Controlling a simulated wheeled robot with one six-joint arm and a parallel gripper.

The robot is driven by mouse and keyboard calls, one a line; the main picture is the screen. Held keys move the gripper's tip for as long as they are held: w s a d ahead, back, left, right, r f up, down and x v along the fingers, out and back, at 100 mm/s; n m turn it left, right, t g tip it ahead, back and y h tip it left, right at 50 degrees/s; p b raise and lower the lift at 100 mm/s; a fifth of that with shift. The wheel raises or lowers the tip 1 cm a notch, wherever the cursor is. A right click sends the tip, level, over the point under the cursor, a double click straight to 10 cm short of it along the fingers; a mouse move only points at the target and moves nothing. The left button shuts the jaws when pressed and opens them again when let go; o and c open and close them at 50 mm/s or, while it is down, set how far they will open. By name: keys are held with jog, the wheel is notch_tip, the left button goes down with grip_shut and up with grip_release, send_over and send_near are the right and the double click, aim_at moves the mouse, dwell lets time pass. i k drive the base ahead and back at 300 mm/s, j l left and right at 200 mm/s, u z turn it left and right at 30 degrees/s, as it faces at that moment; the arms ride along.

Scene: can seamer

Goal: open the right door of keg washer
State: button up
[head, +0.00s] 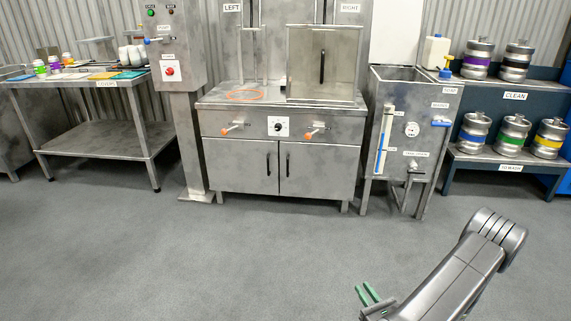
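The keg washer (220,123) is a grey steel unit at the back centre with bays labelled LEFT and RIGHT. The right door (305,62) is a flat steel panel with a dark vertical handle (322,67); it stands upright in front of the right bay and looks closed. The left bay (252,60) shows no such panel across its front. My gripper (368,294) is at the bottom of the view, low and well in front of the washer. Its two green fingers are apart with nothing seen between them, and it is far from the handle.
Below are two closed cabinet doors (244,165) and orange-tipped levers (312,136). A steel tank (400,150) stands close on the right, a control post (187,130) on the left. Kegs sit on racks (505,170) at far right. The grey floor (200,260) in front is clear.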

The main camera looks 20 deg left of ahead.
aim_at(314, 170)
jog(key=i+j, duration=0.3)
jog(key=i, duration=0.2)
jog(key=i+j+u, duration=0.15)
jog(key=i+j, duration=0.2)
jog(key=i, duration=0.15)
jog(key=i+j, duration=0.25)
jog(key=i, duration=0.3)
jog(key=i+j+u, duration=0.15)
jog(key=i, duration=0.35)
jog(key=j, duration=0.1)
